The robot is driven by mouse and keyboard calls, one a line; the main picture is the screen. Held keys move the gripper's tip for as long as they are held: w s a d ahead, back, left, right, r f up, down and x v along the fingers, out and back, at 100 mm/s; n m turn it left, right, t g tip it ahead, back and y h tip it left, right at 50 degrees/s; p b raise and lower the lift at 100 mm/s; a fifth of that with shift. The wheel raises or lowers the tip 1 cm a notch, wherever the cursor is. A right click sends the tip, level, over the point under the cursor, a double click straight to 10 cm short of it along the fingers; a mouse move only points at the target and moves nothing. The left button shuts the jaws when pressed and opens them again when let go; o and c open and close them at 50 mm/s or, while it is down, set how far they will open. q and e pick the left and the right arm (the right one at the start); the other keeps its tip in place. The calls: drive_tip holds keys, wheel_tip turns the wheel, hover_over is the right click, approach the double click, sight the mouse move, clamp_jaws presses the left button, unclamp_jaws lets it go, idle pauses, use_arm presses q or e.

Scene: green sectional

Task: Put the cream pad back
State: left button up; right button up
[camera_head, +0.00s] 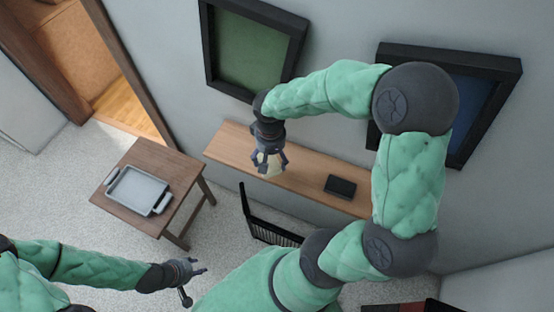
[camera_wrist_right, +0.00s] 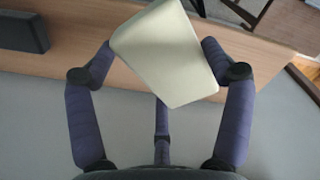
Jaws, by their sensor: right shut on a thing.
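The cream pad (camera_wrist_right: 168,55) is held between the fingers of my right gripper (camera_wrist_right: 160,65), tilted, with its broad face toward the wrist camera. In the head view, my right gripper (camera_head: 268,165) is shut on the pad over the left half of the wooden wall shelf (camera_head: 222,145), and its fingers cover part of it. Whether the pad touches the shelf cannot be told. My left gripper (camera_head: 190,272) is low at the left, away from the shelf, with its fingers apart and nothing between them.
A dark block (camera_head: 341,187) lies on the right part of the shelf. A brown table (camera_head: 150,222) with a grey tray (camera_head: 138,190) stands at left. A black rack (camera_head: 268,231) is below the shelf. Green (camera_head: 248,52) and blue (camera_head: 474,105) framed panels hang above.

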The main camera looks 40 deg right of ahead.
drive_tip(key=w+d+f, duration=0.1)
drive_tip(key=f, duration=0.1)
drive_tip(key=d+f+b, duration=0.1)
drive_tip(key=d+f, duration=0.1)
drive_tip(key=w+d+f, duration=0.1)
drive_tip(key=f, duration=0.1)
drive_tip(key=shift+w+d+b, duration=0.2)
drive_tip(key=shift+w+b, duration=0.1)
drive_tip(key=shift+b, duration=0.05)
drive_tip(key=shift+d+f+b, duration=0.1)
drive_tip(key=shift+f+b, duration=0.55)
drive_tip(key=shift+f, duration=0.9)
drive_tip(key=shift+f, duration=0.15)
drive_tip(key=o, duration=0.9)
wheel_tip(320, 180, up, 8)
drive_tip(key=shift+f+p, duration=0.1)
drive_tip(key=shift+p, duration=1.1)
